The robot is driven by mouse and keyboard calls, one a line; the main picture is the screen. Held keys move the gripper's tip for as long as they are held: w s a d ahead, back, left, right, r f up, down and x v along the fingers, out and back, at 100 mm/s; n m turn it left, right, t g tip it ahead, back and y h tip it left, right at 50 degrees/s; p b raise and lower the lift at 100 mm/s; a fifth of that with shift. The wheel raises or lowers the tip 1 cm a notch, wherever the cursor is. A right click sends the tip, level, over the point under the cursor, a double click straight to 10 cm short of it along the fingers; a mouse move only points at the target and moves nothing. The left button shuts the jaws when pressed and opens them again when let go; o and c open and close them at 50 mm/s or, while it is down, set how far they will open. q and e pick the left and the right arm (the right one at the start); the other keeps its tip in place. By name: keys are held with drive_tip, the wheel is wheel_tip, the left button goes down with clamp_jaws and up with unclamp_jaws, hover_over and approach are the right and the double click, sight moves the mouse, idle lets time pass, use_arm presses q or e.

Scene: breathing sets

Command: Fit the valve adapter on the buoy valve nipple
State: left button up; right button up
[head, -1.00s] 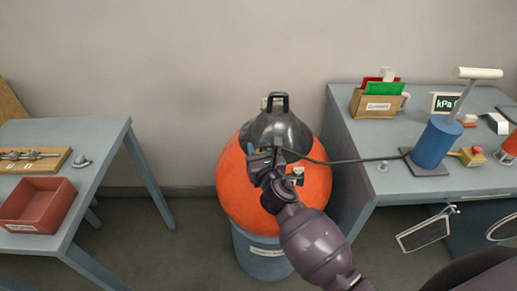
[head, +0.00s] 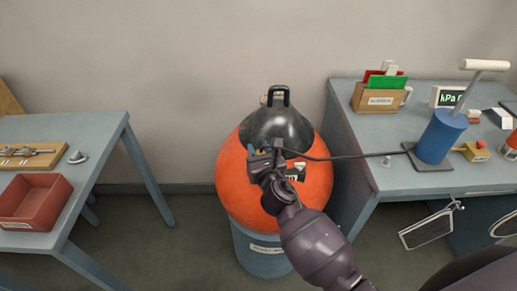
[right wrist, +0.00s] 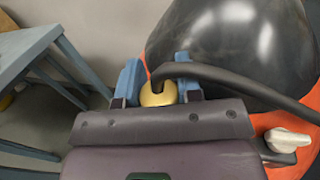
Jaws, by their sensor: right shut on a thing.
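The orange buoy (head: 225,180) with its black cap (head: 278,127) sits on a blue-grey drum (head: 263,258). My right gripper (head: 258,150) is at the front of the buoy, just below the cap. In the right wrist view its blue fingers (right wrist: 160,82) are shut on the brass valve adapter (right wrist: 157,95). A black hose (right wrist: 240,82) bends away from the adapter, and in the head view it runs right to the blue pump (head: 439,137). The buoy's valve nipple cannot be made out; the gripper covers that area. My left gripper is not in view.
A left table (head: 105,138) holds a red bin (head: 38,198) and a wooden rack (head: 30,153). A right bench (head: 350,125) carries the pump, a card box (head: 378,99) and a kPa display (head: 447,97). A pale lever fitting (right wrist: 287,139) is on the buoy beside my right gripper.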

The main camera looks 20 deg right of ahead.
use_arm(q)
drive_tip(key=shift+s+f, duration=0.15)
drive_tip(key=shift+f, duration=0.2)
use_arm(e)
drive_tip(key=shift+f, duration=0.3)
drive_tip(key=o, duration=1.1)
drive_tip(key=shift+s+d+f, duration=0.1)
drive_tip(key=shift+f, duration=0.05)
drive_tip(key=shift+s, duration=0.15)
drive_tip(key=s, duration=0.4)
drive_tip(key=shift+s, duration=0.1)
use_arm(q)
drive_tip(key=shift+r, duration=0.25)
use_arm(e)
drive_tip(key=s, duration=0.6)
drive_tip(key=shift+a+r, duration=0.3)
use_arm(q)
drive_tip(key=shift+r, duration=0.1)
use_arm(e)
drive_tip(key=shift+s, duration=0.1)
